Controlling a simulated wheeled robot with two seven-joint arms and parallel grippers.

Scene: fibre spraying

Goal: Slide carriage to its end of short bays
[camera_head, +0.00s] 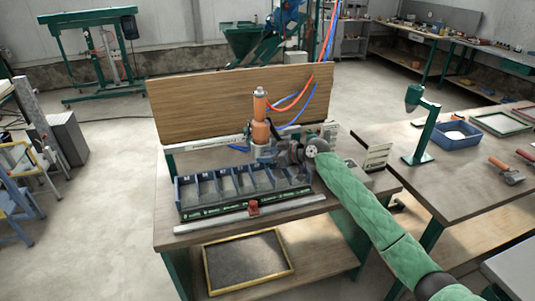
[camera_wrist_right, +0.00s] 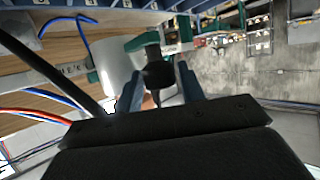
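The carriage (camera_head: 262,135), with an orange and silver upright cylinder, stands on a pale rail (camera_head: 205,143) behind the row of bays. It is right of the row's middle. Blue bays (camera_head: 228,188) sit in a tray with a green front strip. My right gripper (camera_head: 283,154) is at the carriage's right side, small and dark in the head view. In the right wrist view, its two blue-grey fingers (camera_wrist_right: 160,78) stand on both sides of a black knob (camera_wrist_right: 158,76). Whether they press on it I cannot tell. My left gripper is not in view.
Red and blue hoses (camera_head: 300,98) rise from the carriage, before a wooden back panel (camera_head: 190,100). A yellow-framed screen (camera_head: 207,270) lies on the lower shelf. A second table (camera_head: 465,185) stands right.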

